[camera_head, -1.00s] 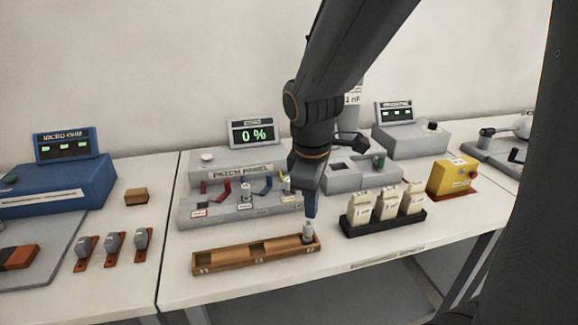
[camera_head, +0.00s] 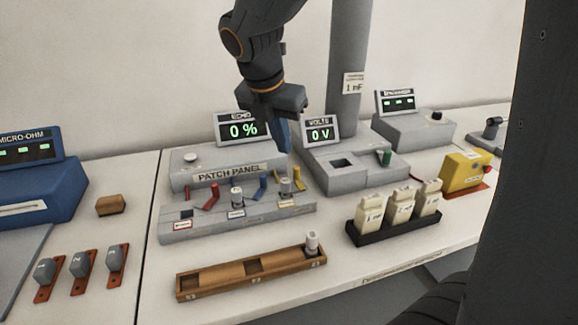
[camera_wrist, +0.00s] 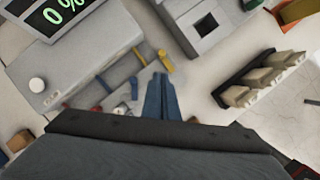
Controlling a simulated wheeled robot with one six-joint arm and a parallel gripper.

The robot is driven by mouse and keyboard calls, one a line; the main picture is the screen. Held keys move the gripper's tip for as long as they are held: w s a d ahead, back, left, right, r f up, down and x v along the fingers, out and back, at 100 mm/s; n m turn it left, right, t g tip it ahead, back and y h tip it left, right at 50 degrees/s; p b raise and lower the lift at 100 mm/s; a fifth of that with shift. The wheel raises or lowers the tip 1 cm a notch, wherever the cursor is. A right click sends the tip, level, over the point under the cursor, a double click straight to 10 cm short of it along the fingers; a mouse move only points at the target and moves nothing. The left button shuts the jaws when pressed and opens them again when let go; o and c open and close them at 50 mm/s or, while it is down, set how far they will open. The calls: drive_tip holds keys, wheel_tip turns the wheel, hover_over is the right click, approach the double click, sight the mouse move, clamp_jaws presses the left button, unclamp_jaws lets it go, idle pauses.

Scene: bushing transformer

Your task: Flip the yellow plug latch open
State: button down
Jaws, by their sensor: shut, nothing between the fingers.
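The patch panel (camera_head: 228,176) stands mid-bench with red (camera_head: 211,195), blue (camera_head: 262,187) and yellow latches. My gripper (camera_head: 286,150) is shut and empty, pointing down above and a little behind that plug, apart from the latch. In the wrist view my blue fingers (camera_wrist: 160,80) lie together, with yellow parts (camera_wrist: 165,60) just past the tips. The fingers hide part of the panel's front row there.
A wooden tray (camera_head: 215,281) in front holds one plug (camera_head: 312,243) at its right end. A second plug (camera_head: 237,198) stands in the panel's middle. A grey box (camera_head: 350,178) and a black rack (camera_head: 385,234) stand to the right. A screen (camera_head: 242,129) is behind.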

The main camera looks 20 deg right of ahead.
hover_over(297, 181)
drive_tip(key=s+a, duration=0.1)
drive_tip(key=a, duration=0.1)
wheel_tip(297, 181, down, 9)
drive_tip(key=shift+a+f, duration=0.15)
